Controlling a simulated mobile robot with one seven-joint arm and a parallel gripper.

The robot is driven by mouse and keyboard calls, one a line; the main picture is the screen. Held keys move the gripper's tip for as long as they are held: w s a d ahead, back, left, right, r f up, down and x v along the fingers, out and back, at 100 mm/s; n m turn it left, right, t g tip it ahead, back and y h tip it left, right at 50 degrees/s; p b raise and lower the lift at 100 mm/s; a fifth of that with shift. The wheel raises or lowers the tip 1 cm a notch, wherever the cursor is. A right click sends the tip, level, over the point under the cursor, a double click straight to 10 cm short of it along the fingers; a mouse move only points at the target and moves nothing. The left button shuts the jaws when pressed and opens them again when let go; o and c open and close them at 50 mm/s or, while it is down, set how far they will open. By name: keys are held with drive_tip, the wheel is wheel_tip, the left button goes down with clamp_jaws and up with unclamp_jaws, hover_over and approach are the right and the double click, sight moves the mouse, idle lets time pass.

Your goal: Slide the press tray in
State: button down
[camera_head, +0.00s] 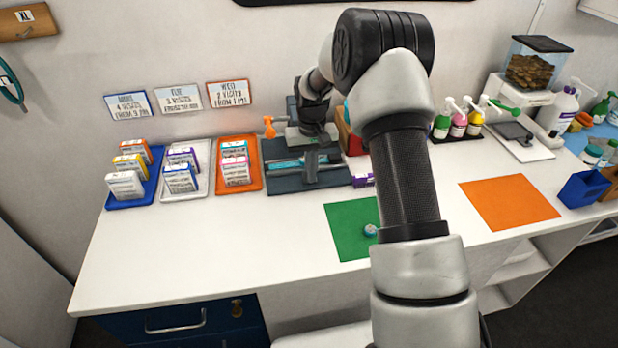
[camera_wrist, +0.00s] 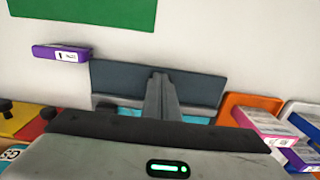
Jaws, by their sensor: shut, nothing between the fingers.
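The press tray (camera_head: 308,181) is a dark slate slab with a teal area (camera_head: 284,164) behind its front part. It sticks out toward the front of the counter from the dark press (camera_head: 292,108), which my arm partly hides. My gripper (camera_head: 311,168) is shut and empty, with its fingers over the middle of the tray. In the wrist view the shut fingers (camera_wrist: 158,78) overlap the tray's slate front part (camera_wrist: 205,88), with teal showing behind. I cannot tell whether they touch it. My gripper body hides the rear of the tray in the wrist view.
An orange tray (camera_head: 250,187) of small boxes stands close on the left. A small purple box (camera_head: 363,181) lies close on the right. A green mat (camera_head: 341,238) with a small round item lies front right. The front left counter (camera_head: 200,245) is clear.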

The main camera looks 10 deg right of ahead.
drive_tip(key=shift+w, duration=1.95)
drive_tip(key=shift+s, duration=1.05)
drive_tip(key=shift+r+p, duration=1.75)
drive_tip(key=shift+r, duration=1.75)
